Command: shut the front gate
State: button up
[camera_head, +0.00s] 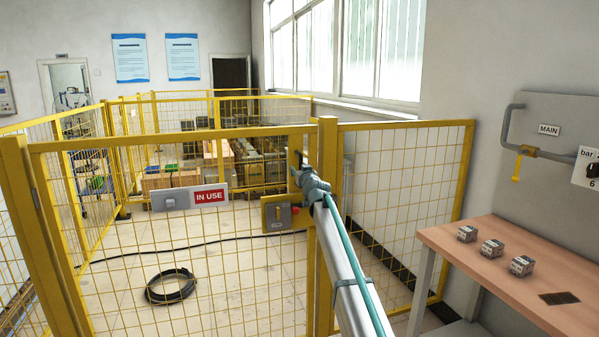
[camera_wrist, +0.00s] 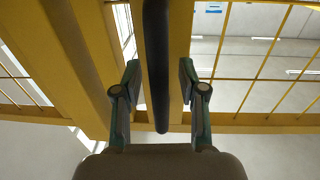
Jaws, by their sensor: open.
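The front gate (camera_head: 170,137) is a yellow-framed mesh panel across the middle of the head view. It carries a red and white IN USE sign (camera_head: 209,196) and a yellow latch plate with a grey box (camera_head: 279,214). Its right edge is close to a thick yellow post (camera_head: 327,150); I cannot tell whether it is fully shut. My gripper (camera_head: 303,170) is at the gate's upper right corner, partly hiding the edge there. In the wrist view my gripper (camera_wrist: 157,85) is open, with a dark upright handle bar (camera_wrist: 156,60) between its fingers. I cannot tell whether they touch it.
A mesh panel (camera_head: 400,200) continues right of the post. Inside the fence, a black cable coil (camera_head: 170,287) lies on the floor.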

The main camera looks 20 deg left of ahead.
jog(key=v, duration=1.1)
jog(key=shift+s+d, duration=0.2)
jog(key=shift+s, duration=0.15)
